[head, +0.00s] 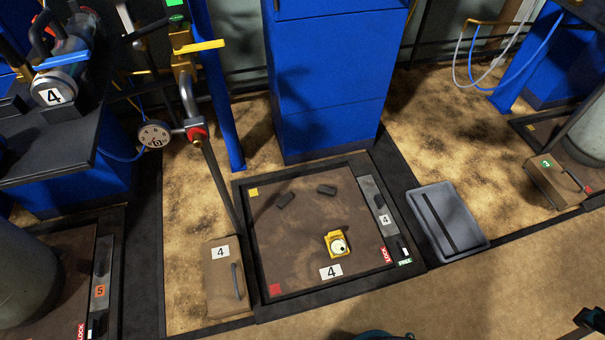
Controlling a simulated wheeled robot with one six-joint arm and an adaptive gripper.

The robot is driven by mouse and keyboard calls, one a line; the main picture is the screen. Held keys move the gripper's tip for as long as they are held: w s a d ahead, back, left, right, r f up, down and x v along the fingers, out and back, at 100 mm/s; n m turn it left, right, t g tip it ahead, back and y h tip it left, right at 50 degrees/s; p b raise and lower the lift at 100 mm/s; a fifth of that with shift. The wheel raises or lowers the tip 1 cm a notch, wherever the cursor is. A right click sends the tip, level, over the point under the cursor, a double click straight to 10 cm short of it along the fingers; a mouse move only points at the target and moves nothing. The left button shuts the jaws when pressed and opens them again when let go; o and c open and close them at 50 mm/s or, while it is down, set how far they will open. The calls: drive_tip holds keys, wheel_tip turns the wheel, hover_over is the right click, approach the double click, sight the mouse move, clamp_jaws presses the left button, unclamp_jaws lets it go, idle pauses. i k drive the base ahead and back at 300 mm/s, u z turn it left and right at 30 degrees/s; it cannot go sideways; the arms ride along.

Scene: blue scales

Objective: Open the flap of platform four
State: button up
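Platform four (320,228) is a square brown plate in a black frame, lying on the floor at the centre of the head view. A white label with a 4 is near its front edge. To its left is a low brown box with a flap (221,277), also labelled 4. The flap has a dark bar handle (236,281) on top and looks closed. A dark piece at the lower right edge looks like my gripper (590,319). It is cut off, far right of the flap, and its finger opening cannot be made out.
A yellow device (338,245) and two small dark pieces lie on the platform. A lock strip (383,213) runs along its right side. A grey tray (447,217) is to the right. A pole with a gauge (154,135) rises behind the flap. The front floor is clear.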

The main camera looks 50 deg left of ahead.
sight(228, 295)
drive_tip(key=z, duration=0.05)
drive_tip(key=k, duration=0.35)
drive_tip(key=u, duration=2.8)
